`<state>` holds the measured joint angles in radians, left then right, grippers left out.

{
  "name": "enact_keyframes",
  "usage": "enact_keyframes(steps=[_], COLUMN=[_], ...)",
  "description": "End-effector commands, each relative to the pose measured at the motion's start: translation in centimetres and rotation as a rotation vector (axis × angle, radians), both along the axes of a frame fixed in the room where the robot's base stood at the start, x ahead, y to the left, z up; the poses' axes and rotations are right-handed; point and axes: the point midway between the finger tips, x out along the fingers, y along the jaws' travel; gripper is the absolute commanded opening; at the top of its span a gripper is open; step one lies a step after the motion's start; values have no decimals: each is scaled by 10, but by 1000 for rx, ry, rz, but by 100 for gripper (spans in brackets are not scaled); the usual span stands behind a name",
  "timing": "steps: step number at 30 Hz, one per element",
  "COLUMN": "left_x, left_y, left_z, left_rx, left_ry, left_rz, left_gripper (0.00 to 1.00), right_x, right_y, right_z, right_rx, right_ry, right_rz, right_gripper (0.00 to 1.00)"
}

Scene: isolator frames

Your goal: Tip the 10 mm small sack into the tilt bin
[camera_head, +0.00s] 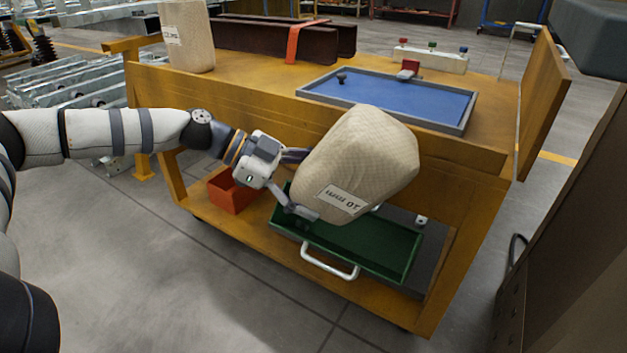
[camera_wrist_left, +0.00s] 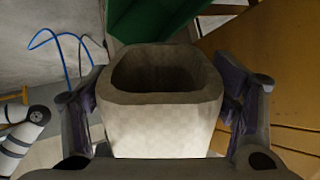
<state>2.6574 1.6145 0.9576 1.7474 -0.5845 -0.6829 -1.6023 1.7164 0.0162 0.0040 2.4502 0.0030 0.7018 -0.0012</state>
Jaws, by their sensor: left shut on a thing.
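The beige 10 mm small sack (camera_head: 362,160) is held in front of the workbench, tipped so that its label reads upside down. My left gripper (camera_head: 300,185) is shut on it, with one finger on each side. In the left wrist view the sack (camera_wrist_left: 160,130) shows its open mouth and a dark inside; I cannot tell whether anything is in it. The green tilt bin (camera_head: 340,240), with a white handle, lies below the sack on the lower shelf. The sack hides part of it. Green also shows beyond the mouth in the wrist view. My right gripper is not in view.
The yellow workbench (camera_head: 230,98) carries a blue-lined tray (camera_head: 395,95), another sack (camera_head: 187,40) and dark steel beams (camera_head: 270,38). A red-orange box (camera_head: 230,191) stands on the lower shelf, left of the green bin. The floor at front left is clear.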

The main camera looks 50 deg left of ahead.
Motion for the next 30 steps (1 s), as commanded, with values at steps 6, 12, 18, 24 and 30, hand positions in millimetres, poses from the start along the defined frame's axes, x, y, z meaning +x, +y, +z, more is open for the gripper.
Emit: enact_keyframes(steps=[6, 12, 18, 24, 30], left_x=[0, 0, 0, 0, 0], left_y=[0, 0, 0, 0, 0], left_z=[0, 3, 0, 7, 0], left_rx=[0, 0, 0, 0, 0], left_ry=[0, -2, 2, 0, 0], left_rz=[0, 0, 1, 0, 0], left_gripper=[34, 34, 34, 34, 34], right_x=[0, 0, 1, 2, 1], right_y=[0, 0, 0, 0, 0], right_z=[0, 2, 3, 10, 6], right_rx=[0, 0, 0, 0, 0], right_ry=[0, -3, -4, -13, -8], right_rz=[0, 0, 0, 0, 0], right_gripper=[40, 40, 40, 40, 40])
